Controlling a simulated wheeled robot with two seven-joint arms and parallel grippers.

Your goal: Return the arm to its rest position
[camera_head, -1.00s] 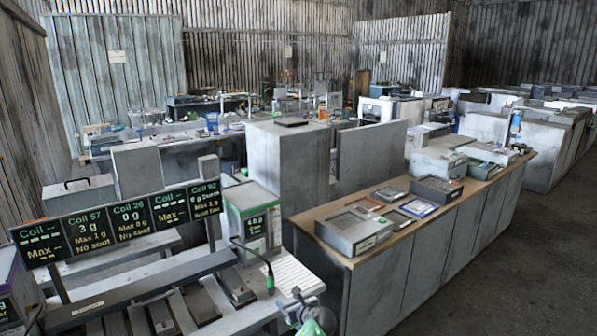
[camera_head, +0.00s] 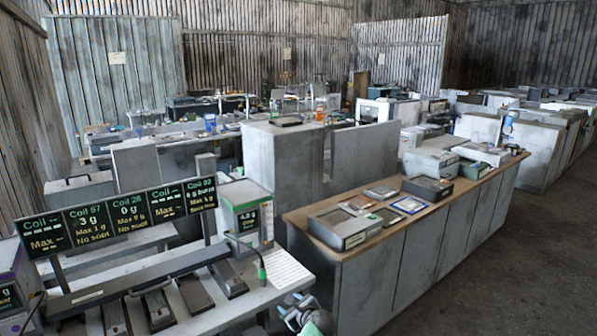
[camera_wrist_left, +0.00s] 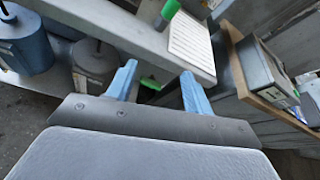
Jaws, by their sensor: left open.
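My left gripper (camera_head: 302,308) shows at the bottom edge of the head view, just off the front right corner of the metal bench (camera_head: 235,312). In the left wrist view its two blue fingers (camera_wrist_left: 158,72) stand well apart with nothing between them. Behind them are the bench edge (camera_wrist_left: 115,25), a white slotted plate (camera_wrist_left: 190,42) and a green tip (camera_wrist_left: 170,9). The fingers look clear of these. Most of my left arm is out of the head view. My right gripper is in no view.
A wooden-topped counter (camera_head: 300,222) with boxes and trays stands right of the bench. A green-tipped gooseneck (camera_head: 261,270) rises beside the slotted plate (camera_head: 283,268). A coil display board (camera_head: 120,215) stands over the bench. Blue (camera_wrist_left: 25,45) and grey (camera_wrist_left: 95,62) canisters sit below. Floor at right is clear.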

